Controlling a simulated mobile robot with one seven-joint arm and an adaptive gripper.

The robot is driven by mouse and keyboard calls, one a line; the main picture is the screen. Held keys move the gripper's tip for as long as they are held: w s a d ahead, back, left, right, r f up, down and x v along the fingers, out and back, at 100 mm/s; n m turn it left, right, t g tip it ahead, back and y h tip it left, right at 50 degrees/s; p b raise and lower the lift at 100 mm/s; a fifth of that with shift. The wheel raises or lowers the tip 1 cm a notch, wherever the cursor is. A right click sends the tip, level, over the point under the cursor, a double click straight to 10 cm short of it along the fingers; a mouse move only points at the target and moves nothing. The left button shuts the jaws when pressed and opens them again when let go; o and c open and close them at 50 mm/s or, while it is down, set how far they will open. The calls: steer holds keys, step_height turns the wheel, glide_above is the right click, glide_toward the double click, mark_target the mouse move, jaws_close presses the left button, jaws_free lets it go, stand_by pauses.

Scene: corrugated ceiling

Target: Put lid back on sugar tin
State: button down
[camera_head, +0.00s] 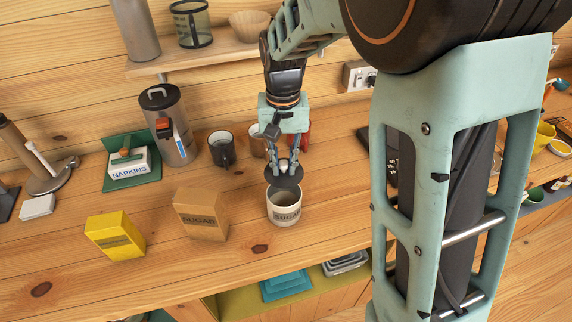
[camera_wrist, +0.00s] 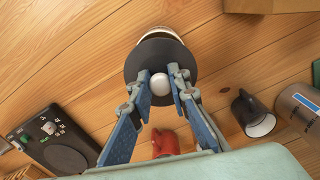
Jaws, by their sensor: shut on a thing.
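The sugar tin (camera_head: 285,213) is a cream cylinder marked SUGAR, standing upright and open on the wooden counter. The dark round lid (camera_head: 285,181) is above the tin's back rim, overlapping it in the head view; I cannot tell whether it touches. My gripper (camera_head: 285,167) is shut on the lid's white knob, pointing down. In the wrist view, my gripper (camera_wrist: 161,84) has a finger on each side of the knob (camera_wrist: 160,84), and the dark lid (camera_wrist: 148,56) hides most of the tin. Only a pale strip of the tin's rim (camera_wrist: 158,32) shows beyond it.
A brown sugar box (camera_head: 200,215) and a yellow box (camera_head: 115,236) stand left of the tin. A dark mug (camera_head: 221,149), a grey canister (camera_head: 168,128) and a napkin holder (camera_head: 130,165) stand behind. A red object (camera_wrist: 165,143) is near my gripper.

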steer(key=shift+f+b, duration=2.3)
steer(key=shift+f, duration=0.9)
steer(key=shift+f, duration=0.15)
steer(key=c, duration=1.7)
jaws_free()
steer(key=shift+c, duration=0.2)
steer(key=shift+o, duration=0.6)
steer(key=o, duration=0.4)
steer(key=shift+c, duration=0.2)
